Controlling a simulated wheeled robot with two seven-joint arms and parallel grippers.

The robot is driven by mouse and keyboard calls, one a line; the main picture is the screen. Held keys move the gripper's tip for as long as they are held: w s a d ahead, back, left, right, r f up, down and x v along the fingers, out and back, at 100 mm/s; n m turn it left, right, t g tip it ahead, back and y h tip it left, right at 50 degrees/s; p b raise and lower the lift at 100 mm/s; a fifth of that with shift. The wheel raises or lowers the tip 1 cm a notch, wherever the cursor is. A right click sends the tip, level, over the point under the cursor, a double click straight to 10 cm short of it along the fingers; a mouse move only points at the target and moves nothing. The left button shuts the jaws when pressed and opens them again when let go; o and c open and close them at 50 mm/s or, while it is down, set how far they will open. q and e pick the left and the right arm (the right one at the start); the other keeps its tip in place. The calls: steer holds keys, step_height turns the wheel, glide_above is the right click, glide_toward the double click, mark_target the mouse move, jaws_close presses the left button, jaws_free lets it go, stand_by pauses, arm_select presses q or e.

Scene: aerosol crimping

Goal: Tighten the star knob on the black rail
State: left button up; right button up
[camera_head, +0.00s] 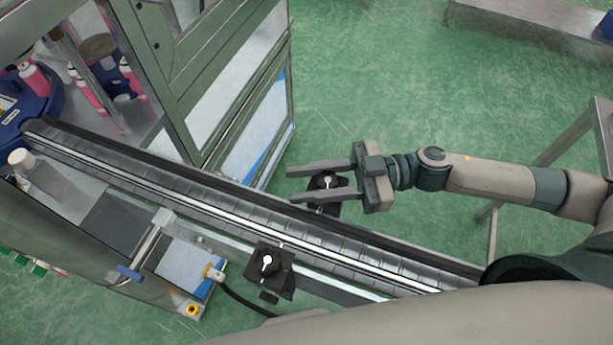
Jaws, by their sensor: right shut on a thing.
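The star knob (326,182) is a small dark knob with a pale lever-like mark on top. It sits on a black bracket at the far side of the conveyor, by the black rail (390,238). My right gripper (291,184) reaches in from the right, with one finger on the far side of the knob and one on the near side. It is shut on the knob, and the fingers partly hide the bracket. My left gripper is not in view.
A similar black bracket with a knob (268,262) stands on the conveyor's near side. The segmented conveyor (215,208) runs diagonally. A glass-panelled machine frame (225,95) stands behind it, and a metal table frame (560,135) at the right. Green floor is clear at upper middle.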

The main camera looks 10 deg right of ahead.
steer(key=m+t, duration=0.1)
steer(key=m+t+p, duration=0.1)
steer(key=t, duration=0.1)
steer(key=shift+w+r+t+h+p, duration=0.1)
steer(key=shift+w+t+h+p, duration=0.2)
steer(key=shift+h, duration=0.1)
steer(key=shift+w+d+m+t+h, duration=0.15)
steer(key=shift+w+m+t+h, duration=0.15)
steer(key=shift+m+t, duration=0.55)
steer(key=shift+t, duration=0.25)
steer(key=o, duration=1)
steer(key=shift+o, duration=0.2)
steer(key=shift+d, duration=0.15)
